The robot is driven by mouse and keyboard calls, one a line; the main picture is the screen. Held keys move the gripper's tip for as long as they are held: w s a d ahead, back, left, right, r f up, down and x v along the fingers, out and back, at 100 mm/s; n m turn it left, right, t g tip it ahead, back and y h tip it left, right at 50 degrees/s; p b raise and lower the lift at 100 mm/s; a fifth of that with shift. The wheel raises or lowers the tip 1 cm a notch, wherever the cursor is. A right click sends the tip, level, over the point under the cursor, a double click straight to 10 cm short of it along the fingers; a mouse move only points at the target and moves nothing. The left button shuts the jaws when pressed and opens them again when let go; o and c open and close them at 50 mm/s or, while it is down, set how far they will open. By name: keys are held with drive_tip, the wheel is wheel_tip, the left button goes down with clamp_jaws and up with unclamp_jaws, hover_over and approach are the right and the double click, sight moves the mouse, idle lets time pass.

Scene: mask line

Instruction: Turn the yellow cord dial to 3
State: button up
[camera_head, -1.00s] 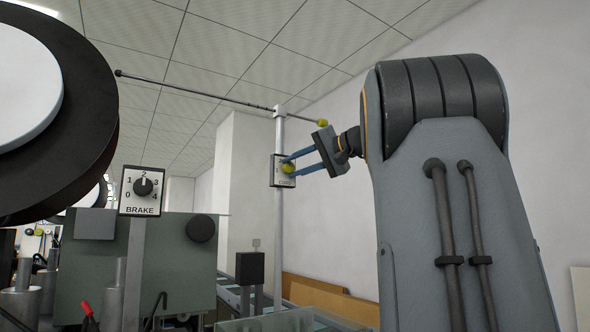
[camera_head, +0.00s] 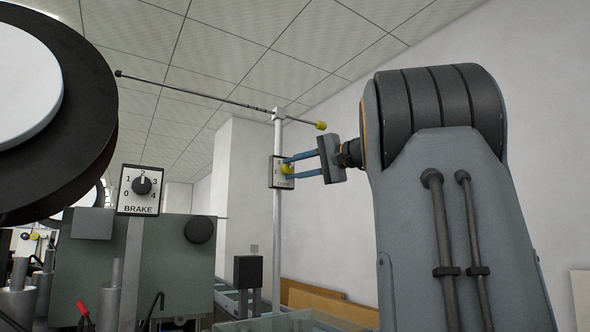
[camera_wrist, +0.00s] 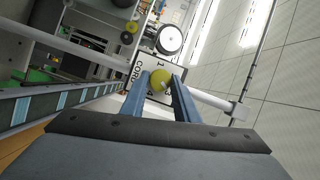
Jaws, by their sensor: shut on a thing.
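The yellow cord dial (camera_head: 288,170) is a round knob on a small white plate with a dark edge (camera_head: 276,172), fixed to a pale upright post (camera_head: 278,220). In the wrist view the yellow knob (camera_wrist: 160,80) sits between the two blue fingers of my gripper (camera_wrist: 163,92), and the plate (camera_wrist: 138,86) behind it reads "CORD". My gripper (camera_head: 291,171) is shut on the knob from the right. I cannot tell which number the dial points to.
A brake dial plate (camera_head: 139,190) with a black knob stands at the left, its pointer near 2. A large black and white reel (camera_head: 70,110) fills the upper left. A thin rod with a yellow end (camera_head: 321,126) crosses above my gripper.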

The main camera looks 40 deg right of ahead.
drive_tip(key=o, duration=1.1)
drive_tip(key=shift+c, duration=0.2)
drive_tip(key=b+v, duration=0.2)
drive_tip(key=v, duration=0.5)
drive_tip(key=shift+s+d, duration=0.15)
drive_tip(key=shift+s, duration=0.25)
drive_tip(key=shift+d, duration=0.1)
